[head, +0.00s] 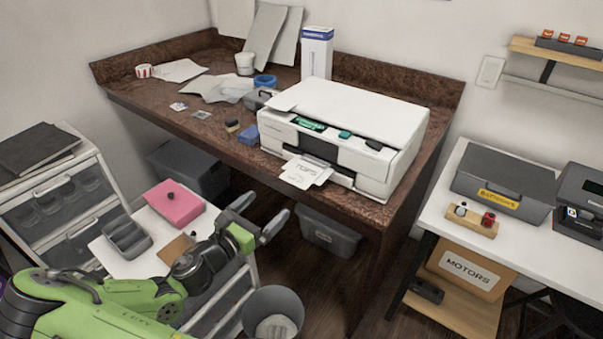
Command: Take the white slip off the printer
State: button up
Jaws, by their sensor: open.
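The white printer (355,115) stands on the brown corner desk, with a dark front panel. A small plain white slip (281,102) lies at the left end of its top, partly over the edge. I cannot tell whether the plain piece is loose paper. My gripper (268,204) is open and empty, in front of the desk and below the printer, apart from both papers.
The brown desk (146,101) has a raised back edge; papers, a blue tape roll (265,81) and small parts lie left of the printer. A pink box (174,204) sits on a white drawer unit near my arm. A grey bin (272,312) stands below.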

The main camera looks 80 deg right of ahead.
aim_at(292, 183)
jog(key=b+x, duration=0.2)
jog(key=x, duration=0.9)
jog(key=shift+s+d, duration=0.1)
jog(key=shift+r, duration=0.1)
jog(key=c, duration=0.7)
jog(key=shift+c, duration=0.2)
jog(key=shift+r, duration=0.1)
